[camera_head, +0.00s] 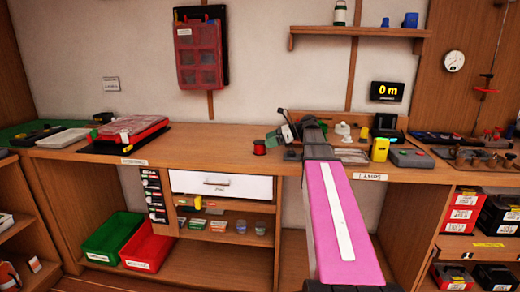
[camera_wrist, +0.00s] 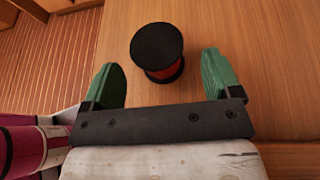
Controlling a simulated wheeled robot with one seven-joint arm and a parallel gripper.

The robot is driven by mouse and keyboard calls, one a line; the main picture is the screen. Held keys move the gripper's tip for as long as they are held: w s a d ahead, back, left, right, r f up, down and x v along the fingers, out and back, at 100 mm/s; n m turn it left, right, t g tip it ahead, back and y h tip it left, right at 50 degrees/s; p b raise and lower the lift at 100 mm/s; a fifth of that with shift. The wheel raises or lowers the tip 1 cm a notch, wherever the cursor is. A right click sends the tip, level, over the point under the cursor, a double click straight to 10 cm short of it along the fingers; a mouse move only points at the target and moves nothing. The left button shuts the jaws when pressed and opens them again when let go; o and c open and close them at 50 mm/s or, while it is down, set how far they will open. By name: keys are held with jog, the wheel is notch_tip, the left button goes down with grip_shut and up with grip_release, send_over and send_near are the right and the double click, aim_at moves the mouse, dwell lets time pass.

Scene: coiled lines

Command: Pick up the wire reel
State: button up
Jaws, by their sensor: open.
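The wire reel (camera_head: 260,147) is a small spool with black flanges and a red winding. It stands upright on the wooden workbench (camera_head: 210,143), near the front edge. In the wrist view the wire reel (camera_wrist: 157,50) lies ahead of my gripper (camera_wrist: 162,80), roughly between the lines of its two green fingers and a little beyond their tips. The fingers are spread wide with nothing between them. In the head view my gripper (camera_head: 281,135) is just right of the reel, partly hidden by my arm.
A red-lidded case (camera_head: 132,128) sits on the bench at the left. A yellow device (camera_head: 380,149) and a grey box (camera_head: 411,157) stand at the right. The bench left of the reel is clear. Green (camera_head: 113,236) and red bins (camera_head: 149,247) sit below.

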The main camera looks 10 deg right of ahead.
aim_at(260, 143)
jog(key=x, duration=0.5)
jog(key=shift+s+f, duration=0.1)
jog(key=shift+f, duration=0.2)
jog(key=c, duration=1)
jog(key=shift+o, duration=0.2)
